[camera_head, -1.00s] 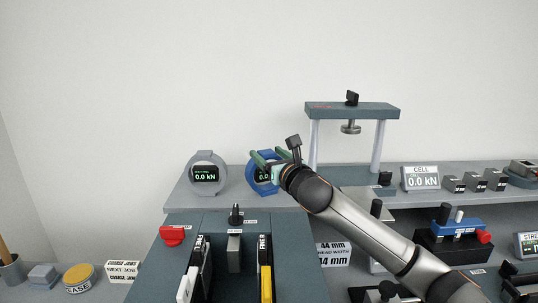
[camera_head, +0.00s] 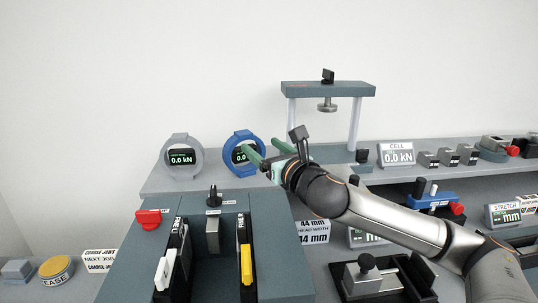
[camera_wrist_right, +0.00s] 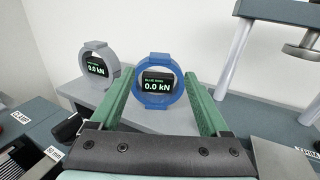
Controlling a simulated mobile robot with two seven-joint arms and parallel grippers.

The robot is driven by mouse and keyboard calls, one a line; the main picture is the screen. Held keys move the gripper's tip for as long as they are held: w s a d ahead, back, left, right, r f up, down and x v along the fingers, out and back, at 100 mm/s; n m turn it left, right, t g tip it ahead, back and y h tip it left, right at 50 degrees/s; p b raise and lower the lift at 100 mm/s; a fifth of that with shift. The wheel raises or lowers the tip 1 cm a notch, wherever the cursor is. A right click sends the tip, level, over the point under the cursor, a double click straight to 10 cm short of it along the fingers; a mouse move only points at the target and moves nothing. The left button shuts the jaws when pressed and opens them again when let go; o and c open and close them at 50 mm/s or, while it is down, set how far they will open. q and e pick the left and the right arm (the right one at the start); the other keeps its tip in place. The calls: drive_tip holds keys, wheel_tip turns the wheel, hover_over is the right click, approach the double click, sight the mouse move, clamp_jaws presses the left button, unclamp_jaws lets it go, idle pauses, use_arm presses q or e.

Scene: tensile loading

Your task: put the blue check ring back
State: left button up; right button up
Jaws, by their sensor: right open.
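The blue check ring (camera_head: 243,153) stands upright on the raised grey shelf, with a dark display reading 0.0 kN. It also shows in the right wrist view (camera_wrist_right: 158,66), between and beyond the two green fingers. My right gripper (camera_head: 268,153) is open and empty, just in front and to the right of the blue ring in the head view. In the wrist view my right gripper (camera_wrist_right: 160,98) has wide-apart fingers, with no visible contact with the ring. My left gripper is not in view.
A grey check ring (camera_head: 182,157) stands left of the blue one. A frame with two posts and a dark crossbeam (camera_head: 328,89) rises to the right. A dark block with black and yellow handles (camera_head: 246,264) is in front. A CELL display (camera_head: 396,154) stands further right.

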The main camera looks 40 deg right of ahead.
drive_tip(key=shift+s+a, duration=0.25)
drive_tip(key=shift+s, duration=0.9)
